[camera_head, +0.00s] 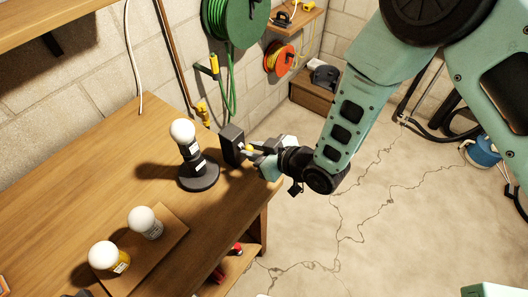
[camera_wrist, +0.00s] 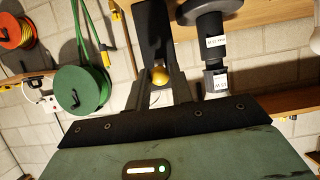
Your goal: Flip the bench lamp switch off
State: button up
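The bench lamp (camera_head: 198,176) stands upright on the wooden bench, with a round black base and a white bulb. Its dark stem with white labels also shows in the wrist view (camera_wrist: 215,50). Right of it in the head view is a black switch box (camera_head: 231,144). A lever with a brass ball knob (camera_wrist: 159,76) sticks out from the box towards my gripper. My gripper (camera_head: 252,149) is at the box's right side. In the wrist view my gripper (camera_wrist: 160,84) has its fingers apart, one on each side of the knob; finger contact with it is unclear.
Two spare bulbs (camera_head: 145,222) (camera_head: 104,256) sit on a wooden board at the bench's near end. A green hose reel (camera_head: 236,20) and an orange reel (camera_head: 280,58) hang on the wall. The floor right of the bench is largely clear.

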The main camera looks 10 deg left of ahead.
jog(key=shift+c, duration=0.9)
jog(key=shift+s+d+f+b, duration=0.1)
jog(key=shift+d+f+b, duration=0.15)
jog(key=shift+f+b, duration=0.3)
jog(key=shift+f+b, duration=0.55)
jog(key=shift+b, duration=0.2)
jog(key=shift+f, duration=0.1)
jog(key=shift+f+b, duration=0.4)
jog(key=shift+b, duration=0.25)
jog(key=shift+c, duration=0.5)
jog(key=shift+r, duration=0.1)
grip_shut()
